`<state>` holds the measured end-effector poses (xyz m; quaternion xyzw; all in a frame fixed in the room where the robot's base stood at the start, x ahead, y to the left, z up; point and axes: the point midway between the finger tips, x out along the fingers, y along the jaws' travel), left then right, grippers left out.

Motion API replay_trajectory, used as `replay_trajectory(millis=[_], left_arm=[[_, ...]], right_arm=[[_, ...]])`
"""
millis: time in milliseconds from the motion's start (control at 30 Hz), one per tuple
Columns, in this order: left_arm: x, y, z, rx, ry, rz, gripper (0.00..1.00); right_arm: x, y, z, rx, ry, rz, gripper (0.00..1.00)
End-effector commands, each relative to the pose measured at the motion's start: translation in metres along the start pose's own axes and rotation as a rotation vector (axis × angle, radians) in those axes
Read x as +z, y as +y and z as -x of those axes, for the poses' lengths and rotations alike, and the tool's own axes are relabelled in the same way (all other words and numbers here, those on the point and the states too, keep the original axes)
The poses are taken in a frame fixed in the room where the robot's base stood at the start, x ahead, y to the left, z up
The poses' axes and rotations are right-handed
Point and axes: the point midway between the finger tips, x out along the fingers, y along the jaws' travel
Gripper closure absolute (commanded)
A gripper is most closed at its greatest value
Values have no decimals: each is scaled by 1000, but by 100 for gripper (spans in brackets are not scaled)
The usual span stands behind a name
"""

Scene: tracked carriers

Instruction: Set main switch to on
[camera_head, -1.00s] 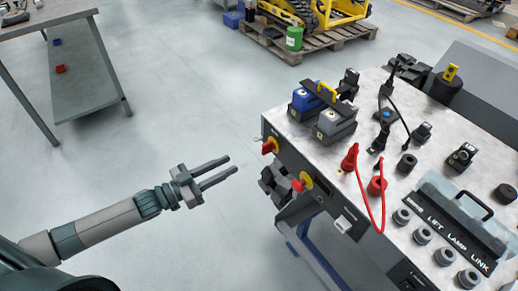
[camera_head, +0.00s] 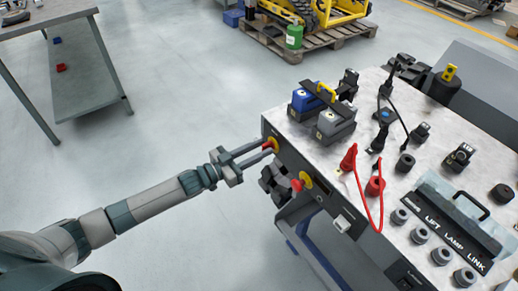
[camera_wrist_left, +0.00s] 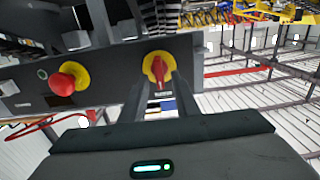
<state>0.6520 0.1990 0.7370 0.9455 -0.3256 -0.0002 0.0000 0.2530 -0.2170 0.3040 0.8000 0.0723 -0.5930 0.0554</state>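The main switch, a red rotary handle on a yellow disc (camera_head: 273,144), is on the bench's dark front panel near its left corner. It also shows in the left wrist view (camera_wrist_left: 158,68), with its red handle roughly upright in that picture. My left gripper (camera_head: 267,150) is at the switch, its two fingers apart. In the left wrist view its fingers (camera_wrist_left: 160,88) lie on either side of the handle; I cannot tell whether they touch it. My right gripper is not in view.
A red mushroom button (camera_head: 298,185) on a yellow disc is on the same panel, close to the switch. The bench top (camera_head: 375,90) carries batteries (camera_head: 332,124), red cables (camera_head: 381,214) and several knobs. Open floor lies left of the bench, with a grey table (camera_head: 40,20) beyond.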

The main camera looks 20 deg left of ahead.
Motion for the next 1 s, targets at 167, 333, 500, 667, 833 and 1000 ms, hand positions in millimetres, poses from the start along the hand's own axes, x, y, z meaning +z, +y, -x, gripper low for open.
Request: replay_trajectory(millis=[167, 333, 500, 667, 833, 1000], left_arm=[[0, 0, 0, 0, 0, 0, 72], [0, 0, 0, 0, 0, 0, 96], [0, 0, 0, 0, 0, 0, 100], [0, 0, 0, 0, 0, -8, 100], [0, 1, 0, 0, 0, -43, 100], [0, 1, 0, 0, 1, -119, 100]], right_arm=[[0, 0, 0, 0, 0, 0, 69], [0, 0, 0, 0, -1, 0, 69], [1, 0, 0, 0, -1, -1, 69], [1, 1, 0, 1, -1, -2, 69], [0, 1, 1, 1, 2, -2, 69], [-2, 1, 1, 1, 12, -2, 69]])
